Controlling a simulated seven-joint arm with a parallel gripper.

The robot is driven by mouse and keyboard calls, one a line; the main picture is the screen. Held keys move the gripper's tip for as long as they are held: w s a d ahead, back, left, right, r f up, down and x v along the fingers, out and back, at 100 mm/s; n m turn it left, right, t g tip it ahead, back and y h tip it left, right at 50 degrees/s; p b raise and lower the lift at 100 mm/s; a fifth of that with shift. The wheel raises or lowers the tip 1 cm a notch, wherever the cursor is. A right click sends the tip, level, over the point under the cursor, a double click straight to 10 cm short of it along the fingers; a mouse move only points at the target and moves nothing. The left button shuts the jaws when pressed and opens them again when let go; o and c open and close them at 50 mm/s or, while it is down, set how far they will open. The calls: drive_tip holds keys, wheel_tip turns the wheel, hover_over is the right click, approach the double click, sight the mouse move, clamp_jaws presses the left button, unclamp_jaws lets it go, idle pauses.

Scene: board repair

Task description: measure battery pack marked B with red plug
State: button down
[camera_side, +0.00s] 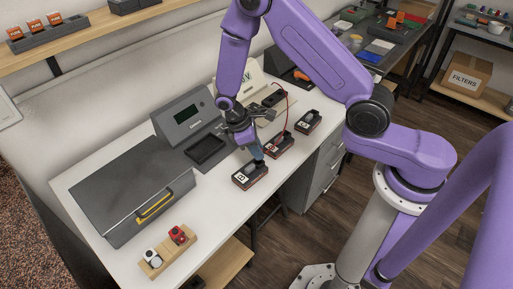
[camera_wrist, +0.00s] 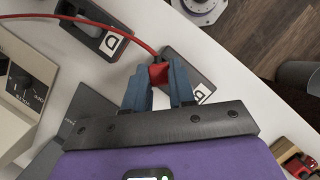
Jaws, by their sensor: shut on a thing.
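My gripper (camera_side: 257,152) has blue fingers shut on a red plug (camera_wrist: 158,73), which shows between them in the wrist view. A red cable (camera_wrist: 110,20) runs from the plug to the upper left. In the side view the fingers are just above the nearest dark battery pack (camera_side: 250,176), which is partly hidden by the gripper in the wrist view (camera_wrist: 183,65). I cannot tell whether the plug touches it. A middle pack (camera_side: 279,146) and a far pack (camera_side: 308,121) lie in a row behind.
A cream meter (camera_side: 250,86) with a dial (camera_wrist: 20,84) stands behind the packs. A grey device with a screen (camera_side: 183,117), a grey lidded case (camera_side: 120,195) and a wooden stand (camera_side: 168,252) with red and white pieces share the white table. Its front edge is close to the packs.

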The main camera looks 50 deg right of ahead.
drive_tip(key=shift+f, duration=1)
idle(2.1)
drive_tip(key=c, duration=0.6)
unclamp_jaws()
drive_tip(key=shift+r, duration=1.55)
drive_tip(key=shift+r, duration=2.95)
